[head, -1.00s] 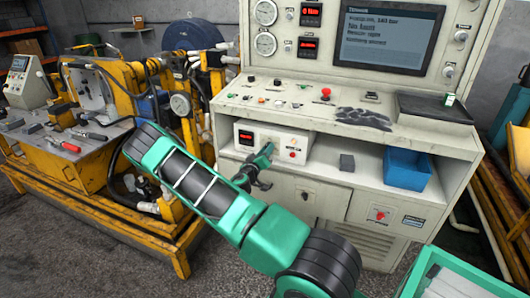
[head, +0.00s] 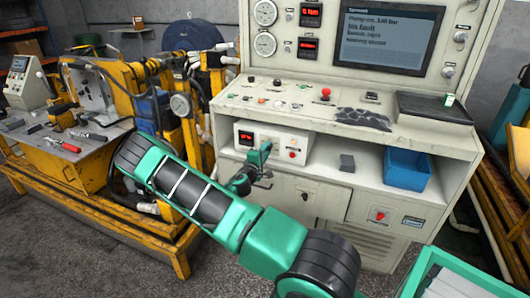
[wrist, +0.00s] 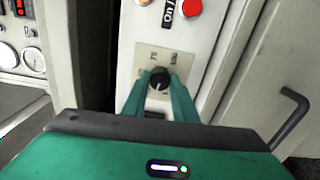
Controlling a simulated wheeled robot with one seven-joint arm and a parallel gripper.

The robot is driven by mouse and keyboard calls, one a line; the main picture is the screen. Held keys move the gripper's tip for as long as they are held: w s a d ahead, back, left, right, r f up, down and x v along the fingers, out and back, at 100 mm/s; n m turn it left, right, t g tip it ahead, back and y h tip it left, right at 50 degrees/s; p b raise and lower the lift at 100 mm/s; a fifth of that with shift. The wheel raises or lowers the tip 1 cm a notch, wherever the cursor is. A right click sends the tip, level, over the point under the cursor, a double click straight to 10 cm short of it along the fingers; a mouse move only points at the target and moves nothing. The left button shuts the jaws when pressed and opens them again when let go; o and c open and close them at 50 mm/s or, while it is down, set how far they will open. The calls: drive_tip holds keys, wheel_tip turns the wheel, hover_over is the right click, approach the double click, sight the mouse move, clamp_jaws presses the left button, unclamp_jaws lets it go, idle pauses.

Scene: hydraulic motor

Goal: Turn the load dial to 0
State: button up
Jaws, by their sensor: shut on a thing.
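The load dial (wrist: 159,78) is a small black round knob on a square beige plate in the wrist view. The plate is on the front of a white control box (head: 298,143), which sits in the console's shelf recess. My gripper (wrist: 160,83) has its two green fingers on either side of the knob and is shut on it. In the head view my gripper (head: 264,151) is at the box's front and hides the knob. A faint pale mark shows on the knob, but its scale setting is too small to read.
The box has a red button (wrist: 190,8) beside an "On" label and a red display (head: 246,137). A dark handle (wrist: 290,118) sticks out near my gripper in the wrist view. A blue bin (head: 407,169) and grey block (head: 347,163) stand right of the box.

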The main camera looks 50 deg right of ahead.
drive_tip(key=shift+w+a+f+n, duration=0.1)
drive_tip(key=shift+w+n, duration=0.05)
drive_tip(key=shift+n, duration=1.95)
drive_tip(key=shift+w+a+n, duration=0.1)
drive_tip(key=shift+n, duration=2)
drive_tip(key=o, duration=1)
drive_tip(key=shift+o, duration=0.2)
drive_tip(key=shift+s+d, duration=0.1)
drive_tip(key=shift+s, duration=0.05)
drive_tip(key=v, duration=1)
drive_tip(key=shift+a, duration=0.35)
drive_tip(key=shift+s, duration=0.15)
